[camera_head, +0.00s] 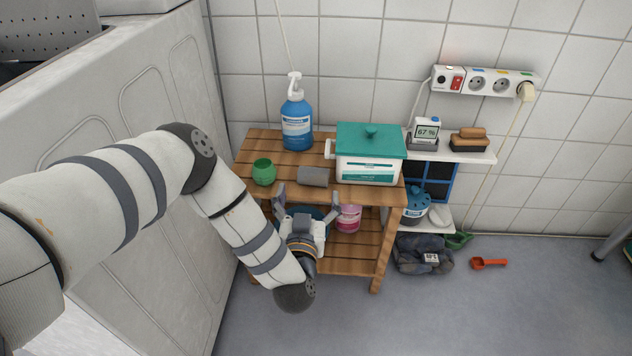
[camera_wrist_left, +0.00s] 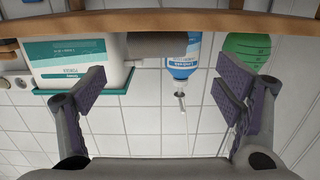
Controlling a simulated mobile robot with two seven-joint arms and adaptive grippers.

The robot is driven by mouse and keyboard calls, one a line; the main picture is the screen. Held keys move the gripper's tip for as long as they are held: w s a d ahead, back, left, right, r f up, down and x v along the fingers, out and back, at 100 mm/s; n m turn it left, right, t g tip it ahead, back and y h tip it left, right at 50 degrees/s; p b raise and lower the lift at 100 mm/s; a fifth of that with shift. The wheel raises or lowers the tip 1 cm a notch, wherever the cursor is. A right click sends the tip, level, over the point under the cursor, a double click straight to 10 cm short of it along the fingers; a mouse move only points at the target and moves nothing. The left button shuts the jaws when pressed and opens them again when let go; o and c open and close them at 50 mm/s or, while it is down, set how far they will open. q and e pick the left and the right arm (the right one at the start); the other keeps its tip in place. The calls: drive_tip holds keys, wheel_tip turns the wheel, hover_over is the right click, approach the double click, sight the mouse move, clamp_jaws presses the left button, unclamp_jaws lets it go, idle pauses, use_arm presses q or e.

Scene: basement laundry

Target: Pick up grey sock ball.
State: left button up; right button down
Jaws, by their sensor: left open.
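The grey sock ball (camera_head: 313,177), a short rolled cylinder, lies on the top of the wooden slatted table (camera_head: 262,143), between a green cup and a white box. It also shows in the left wrist view (camera_wrist_left: 157,45), between the box and the blue bottle, partly cut off by the table edge. My left gripper (camera_head: 307,197) is open and empty, at the table's front edge, with its fingers pointing toward the sock ball and apart from it. In the left wrist view the open fingers (camera_wrist_left: 163,88) spread to either side below the sock ball. My right gripper is not in view.
The green cup (camera_head: 264,172) stands left of the sock ball, the white box with teal lid (camera_head: 368,170) close right, the blue pump bottle (camera_head: 296,125) behind. A pink tub (camera_head: 348,218) sits on the lower shelf. A dark cloth bundle (camera_head: 424,252) lies on the floor.

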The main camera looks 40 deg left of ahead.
sight(313, 177)
use_arm(q)
drive_tip(key=b+x, duration=0.2)
drive_tip(key=x, duration=0.4)
drive_tip(key=shift+w, duration=0.35)
drive_tip(key=shift+r, duration=0.1)
drive_tip(key=c, duration=1.3)
